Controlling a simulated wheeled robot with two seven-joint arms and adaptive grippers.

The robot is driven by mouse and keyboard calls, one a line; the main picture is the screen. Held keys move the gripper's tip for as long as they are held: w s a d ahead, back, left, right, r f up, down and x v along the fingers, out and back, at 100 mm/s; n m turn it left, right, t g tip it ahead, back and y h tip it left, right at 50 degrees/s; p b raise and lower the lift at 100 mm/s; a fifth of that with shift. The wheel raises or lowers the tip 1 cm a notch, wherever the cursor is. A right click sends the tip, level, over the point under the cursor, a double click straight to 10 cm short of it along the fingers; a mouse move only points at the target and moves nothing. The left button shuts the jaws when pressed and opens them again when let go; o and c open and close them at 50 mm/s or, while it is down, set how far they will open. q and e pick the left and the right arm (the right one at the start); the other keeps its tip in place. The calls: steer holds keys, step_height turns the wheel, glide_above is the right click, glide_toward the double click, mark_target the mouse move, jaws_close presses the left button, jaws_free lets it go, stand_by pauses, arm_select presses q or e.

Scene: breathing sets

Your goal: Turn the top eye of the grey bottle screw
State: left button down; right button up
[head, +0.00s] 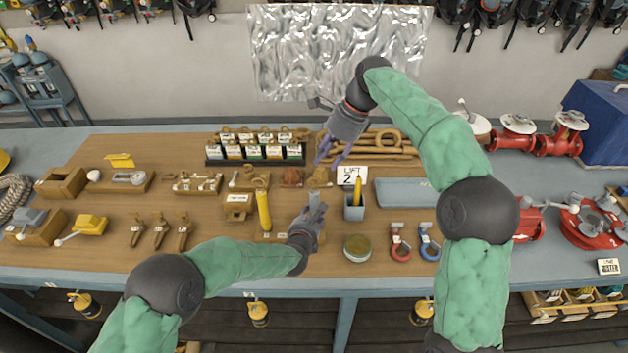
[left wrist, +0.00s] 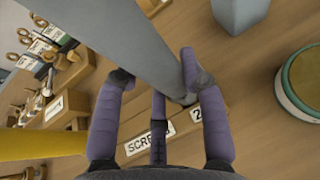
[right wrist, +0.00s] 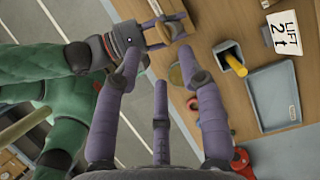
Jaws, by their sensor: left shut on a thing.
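The grey bottle screw (head: 315,201) stands near the table's front edge, next to the yellow bottle screw (head: 264,210). My left gripper (head: 306,219) is shut on its body. In the left wrist view the grey body (left wrist: 150,50) runs between the purple fingers, over a wooden stand (left wrist: 185,120) lettered "SCREW" and "2". I cannot make out its top eye in any view. My right gripper (head: 328,156) is above and behind it, apart from it, with spread, empty fingers. In the right wrist view the left gripper (right wrist: 162,28) shows beyond these fingers.
A grey cup (head: 354,211) with a yellow stick stands just right of the screw, by a "LIFT 2t" card (head: 353,174). A round tin (head: 357,247), red shackle (head: 400,248) and blue shackle (head: 429,247) lie farther right.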

mark_target(315, 178)
steer(key=x, duration=0.9)
jaws_close()
